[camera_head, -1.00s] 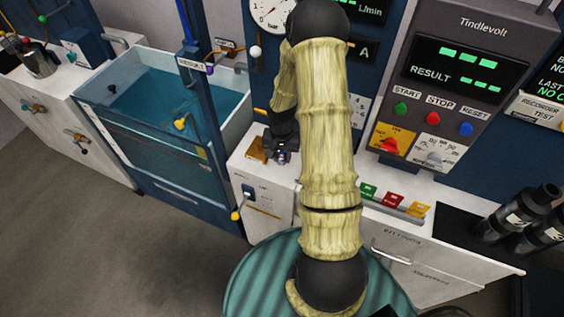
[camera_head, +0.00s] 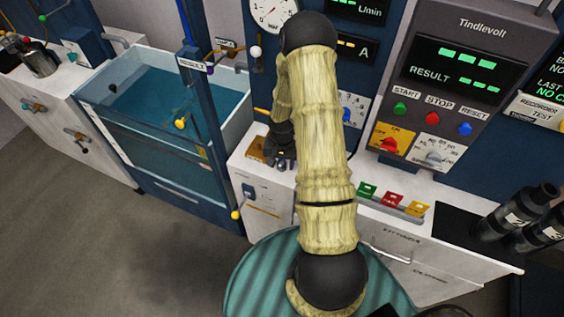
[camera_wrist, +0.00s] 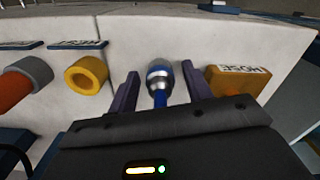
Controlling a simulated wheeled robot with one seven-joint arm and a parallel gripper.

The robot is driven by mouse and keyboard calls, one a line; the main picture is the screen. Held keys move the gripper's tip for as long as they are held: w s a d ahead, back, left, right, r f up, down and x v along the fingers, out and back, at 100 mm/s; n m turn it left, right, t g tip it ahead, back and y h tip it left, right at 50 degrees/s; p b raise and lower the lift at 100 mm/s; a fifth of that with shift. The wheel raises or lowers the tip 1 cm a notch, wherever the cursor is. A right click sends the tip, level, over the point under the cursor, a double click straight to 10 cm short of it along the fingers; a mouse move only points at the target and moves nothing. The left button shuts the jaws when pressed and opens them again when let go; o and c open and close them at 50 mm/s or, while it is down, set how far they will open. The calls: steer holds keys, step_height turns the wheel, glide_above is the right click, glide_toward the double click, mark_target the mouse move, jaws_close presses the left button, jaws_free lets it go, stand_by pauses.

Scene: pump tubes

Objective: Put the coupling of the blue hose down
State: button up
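The coupling (camera_wrist: 159,76) of the blue hose has a silver metal end and a blue body. It shows in the middle of the wrist view, between the two fingers of my gripper (camera_wrist: 157,67). The fingers are spread, with a visible gap on each side of the coupling. A short blue length runs down from it behind my gripper's body, which hides the rest. The coupling is over or on the pale bench top; I cannot tell whether it touches. In the head view my gripper (camera_head: 281,158) is low over the white bench, partly hidden by my arm.
An orange block marked HOSE (camera_wrist: 238,82) is close right of my gripper. A yellow ring-shaped port (camera_wrist: 86,75) and a grey-and-red fitting (camera_wrist: 28,76) are to the left. A water tank (camera_head: 160,95) stands left of the bench; a control panel (camera_head: 455,80) rises right.

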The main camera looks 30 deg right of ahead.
mark_target(281, 162)
step_height(281, 162, up, 12)
steer(key=b, duration=0.1)
steer(key=shift+r+b, duration=0.15)
steer(key=shift+b, duration=0.25)
stand_by(0.3)
stand_by(0.3)
steer(key=s+a+r+n+t, duration=0.2)
steer(key=s+a+r+n, duration=0.5)
steer(key=s+a+r, duration=0.4)
steer(key=shift+s+a+r+t, duration=0.3)
steer(key=shift+s+a, duration=0.4)
steer(key=shift+a, duration=0.55)
